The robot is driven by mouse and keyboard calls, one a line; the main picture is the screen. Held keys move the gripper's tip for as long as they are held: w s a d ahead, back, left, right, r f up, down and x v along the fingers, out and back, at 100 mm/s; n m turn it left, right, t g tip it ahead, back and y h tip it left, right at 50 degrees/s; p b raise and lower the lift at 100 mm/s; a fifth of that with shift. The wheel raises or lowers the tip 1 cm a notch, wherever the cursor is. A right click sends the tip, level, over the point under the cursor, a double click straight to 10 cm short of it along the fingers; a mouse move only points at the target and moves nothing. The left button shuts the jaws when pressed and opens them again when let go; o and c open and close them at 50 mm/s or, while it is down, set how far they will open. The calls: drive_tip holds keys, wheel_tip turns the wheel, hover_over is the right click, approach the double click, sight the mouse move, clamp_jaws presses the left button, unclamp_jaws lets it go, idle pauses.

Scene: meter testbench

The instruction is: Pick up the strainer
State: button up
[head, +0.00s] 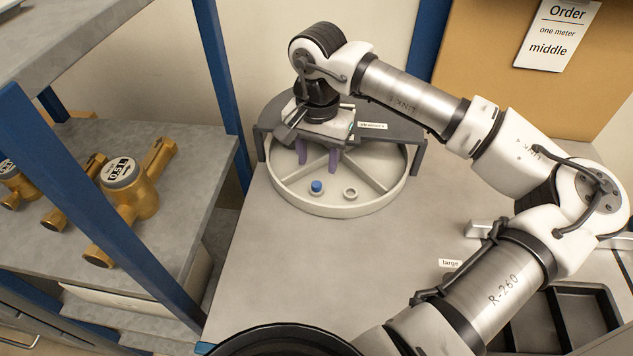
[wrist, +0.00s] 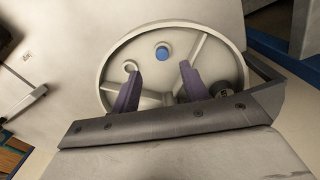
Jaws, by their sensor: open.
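A round, pale tray (head: 345,211) with spoked compartments sits on the bench under a dark grey arched cover. A dark round piece (wrist: 225,91) is partly hidden behind my gripper's right side. I cannot tell for certain which piece is the strainer. My gripper (head: 318,160) is open above the tray, its purple fingers apart with nothing visible between them.
The dark cover (head: 400,133) curves around the tray's back, close to my gripper. Brass meters (head: 128,188) stand on the left shelf beyond a blue post (head: 222,65). A dark divided bin (head: 580,315) is at lower right. The bench front is clear.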

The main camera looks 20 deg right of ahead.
sight(316, 184)
drive_tip(key=shift+w+a+f+p, duration=0.1)
drive_tip(key=shift+f+p, duration=0.6)
drive_tip(key=shift+f, duration=1.05)
drive_tip(key=shift+w+f+p, duration=0.1)
drive_tip(key=shift+f+p, duration=0.55)
drive_tip(key=shift+f, duration=1.05)
clamp_jaws()
drive_tip(key=shift+r, duration=0.1)
wheel_tip(316, 184, up, 19)
drive_tip(key=b, duration=0.5)
